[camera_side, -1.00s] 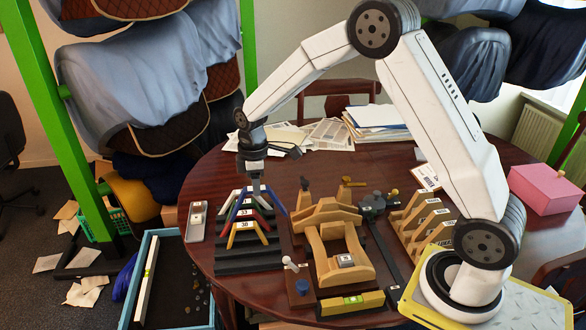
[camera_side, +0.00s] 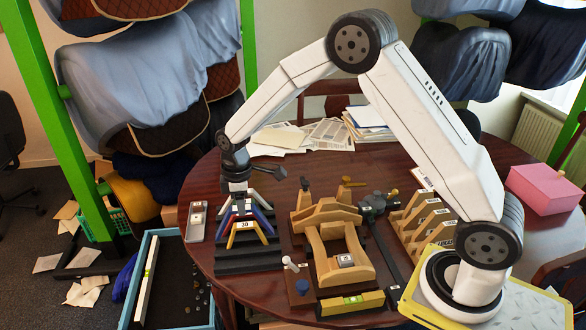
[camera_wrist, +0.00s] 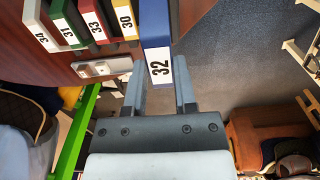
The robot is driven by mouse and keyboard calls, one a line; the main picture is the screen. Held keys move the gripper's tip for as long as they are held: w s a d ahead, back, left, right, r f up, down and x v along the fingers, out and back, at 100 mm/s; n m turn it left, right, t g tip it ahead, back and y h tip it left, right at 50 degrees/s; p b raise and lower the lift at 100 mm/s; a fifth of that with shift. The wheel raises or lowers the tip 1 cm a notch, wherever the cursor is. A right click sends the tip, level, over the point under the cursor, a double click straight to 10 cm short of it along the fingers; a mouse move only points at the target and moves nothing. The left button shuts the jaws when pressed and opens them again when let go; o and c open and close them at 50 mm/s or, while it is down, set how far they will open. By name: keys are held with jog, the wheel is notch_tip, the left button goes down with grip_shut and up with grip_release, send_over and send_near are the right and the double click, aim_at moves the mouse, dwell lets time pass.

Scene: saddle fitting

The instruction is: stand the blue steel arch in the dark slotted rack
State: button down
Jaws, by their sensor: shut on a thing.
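The blue steel arch (camera_wrist: 155,28) stands between the two fingers of my gripper (camera_wrist: 160,75) in the wrist view, its label 32 facing the camera. My gripper is shut on it. In the side view my gripper (camera_side: 238,198) is over the back of the dark slotted rack (camera_side: 248,263) and hides most of the blue arch (camera_side: 262,202); only a slanted part shows. I cannot tell whether its feet touch the rack. A yellow arch (camera_side: 237,226) labelled 30 stands at the rack's front part, with red and white arches behind it.
A grey tray (camera_side: 197,221) lies left of the rack. A wooden saddle-shaped stand (camera_side: 328,238) and a small board with a white-knobbed peg (camera_side: 290,264) are close on the right. A blue-rimmed bin (camera_side: 150,238) is at the left. Open tabletop lies behind the rack.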

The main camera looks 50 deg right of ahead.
notch_tip(320, 180, down, 6)
dwell(0.7)
jog(key=shift+f, duration=2.15)
dwell(3.3)
dwell(0.5)
grip_release()
jog(key=shift+r, duration=0.15)
dwell(0.4)
